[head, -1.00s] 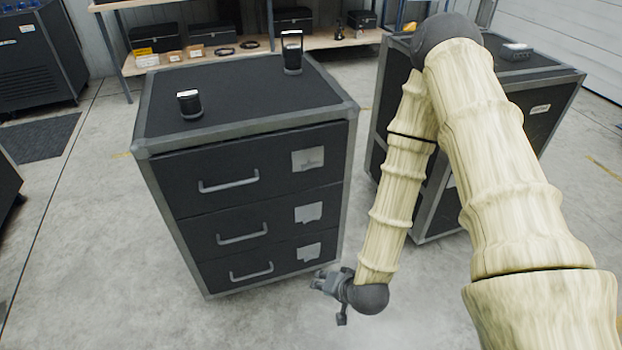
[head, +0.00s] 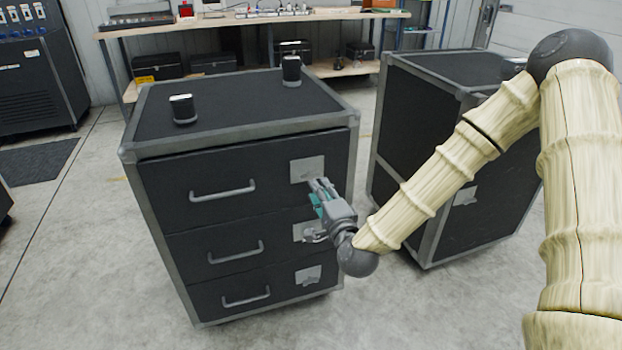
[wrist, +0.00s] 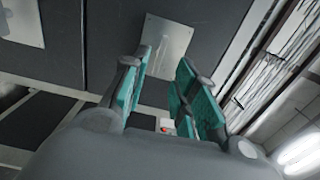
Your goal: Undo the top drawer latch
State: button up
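The black drawer cabinet (head: 150,200) has three drawers, each with a grey bar handle and a light grey plate at its right. The top drawer's plate (head: 307,168), where its latch appears to be, lies flat against the front. My gripper (head: 318,188) is just below and in front of this plate, partly covering the area under it. In the wrist view, my gripper's (wrist: 165,65) teal-padded fingers are apart with nothing between them. A flat metal plate (wrist: 168,42) lies ahead, apparently the top one. I see no clear contact.
The middle plate (head: 305,232) is partly hidden by my gripper. Two small dark objects (head: 184,110) (head: 291,72) stand on the cabinet top. A second black case (head: 440,150) stands close at the right. A workbench (head: 330,17) is behind. Floor in front is clear.

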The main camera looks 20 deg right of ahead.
aim_at(311, 175)
jog(key=w, duration=0.7)
jog(key=shift+w+a+f, duration=0.1)
jog(key=shift+w+a, duration=0.05)
jog(key=shift+w, duration=0.2)
grip_shut()
